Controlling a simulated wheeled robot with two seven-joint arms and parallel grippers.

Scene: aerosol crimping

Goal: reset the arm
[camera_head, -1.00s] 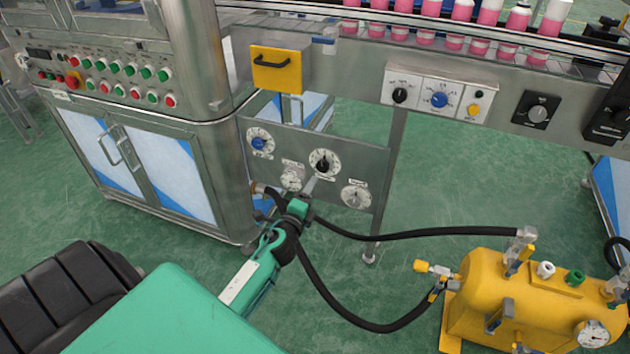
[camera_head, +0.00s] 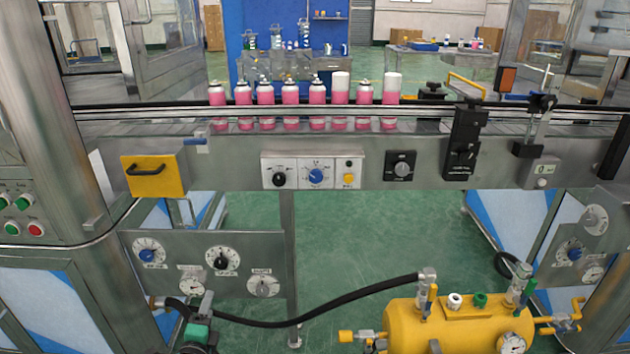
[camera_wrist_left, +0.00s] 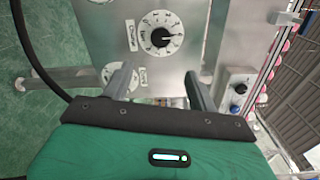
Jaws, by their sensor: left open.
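My left gripper (camera_head: 201,305) is low at the left of the head view, in front of the steel dial panel (camera_head: 137,270). In the left wrist view its two grey fingers (camera_wrist_left: 160,88) stand apart with nothing between them. A black knob on a white dial (camera_wrist_left: 160,38) lies ahead of the fingers; the same dial (camera_head: 222,259) shows in the head view. The fingers look apart from it. My right gripper is not in view.
Pink cans (camera_head: 291,93) stand in a row on the conveyor (camera_head: 400,110). A yellow tank (camera_head: 452,325) with a black hose (camera_head: 330,300) stands at the lower right. The hose runs close by my left gripper. Green floor (camera_head: 350,230) is open beneath the conveyor.

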